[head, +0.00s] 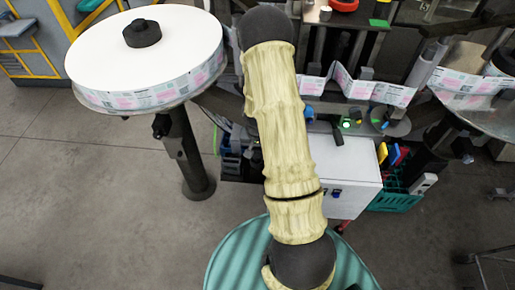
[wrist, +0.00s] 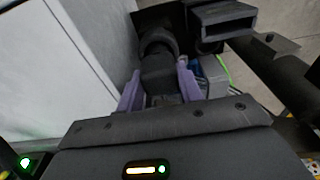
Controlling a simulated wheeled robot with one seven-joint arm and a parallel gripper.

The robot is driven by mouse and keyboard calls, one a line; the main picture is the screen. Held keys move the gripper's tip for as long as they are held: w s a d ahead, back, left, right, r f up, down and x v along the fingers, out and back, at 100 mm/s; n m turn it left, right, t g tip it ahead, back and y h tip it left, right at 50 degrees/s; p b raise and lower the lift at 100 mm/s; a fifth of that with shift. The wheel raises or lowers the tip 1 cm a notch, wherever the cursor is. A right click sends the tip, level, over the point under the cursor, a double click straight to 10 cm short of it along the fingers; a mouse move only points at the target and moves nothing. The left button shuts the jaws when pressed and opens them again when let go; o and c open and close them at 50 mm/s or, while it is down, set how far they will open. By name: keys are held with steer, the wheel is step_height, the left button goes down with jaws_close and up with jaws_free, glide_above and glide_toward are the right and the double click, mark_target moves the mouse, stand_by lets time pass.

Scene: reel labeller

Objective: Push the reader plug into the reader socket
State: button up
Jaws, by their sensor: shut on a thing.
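In the wrist view my gripper (wrist: 159,84) has two purple fingers closed on the sides of a dark, blocky plug (wrist: 160,72), which I take to be the reader plug. A round dark collar (wrist: 157,42) lies straight beyond the plug, at a dark housing, and may be the reader socket. The plug's front end is up against or very close to this collar; I cannot tell whether it is inside. In the head view my arm covers the middle of the machine, and the gripper, plug and socket are hidden.
A white cabinet side (wrist: 62,75) stands close left of the gripper in the wrist view. A dark rectangular hollow part (wrist: 224,18) and dark bars lie to the right, with a green cable (wrist: 223,68). In the head view a large label reel (head: 145,55) stands at left.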

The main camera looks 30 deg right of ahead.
steer(key=shift+f+b, duration=0.3)
steer(key=shift+f, duration=0.2)
steer(key=shift+f+b, duration=0.3)
steer(key=shift+b, duration=0.05)
stand_by(2.0)
steer(key=shift+s+f, duration=0.1)
steer(key=shift+s, duration=0.05)
stand_by(0.6)
steer(key=o, duration=1.1)
steer(key=r, duration=0.5)
steer(key=s+a+r+b, duration=0.1)
steer(key=r, duration=0.5)
steer(key=r+b, duration=0.1)
steer(key=r, duration=0.5)
steer(key=shift+s+a+r, duration=0.15)
steer(key=shift+s, duration=0.1)
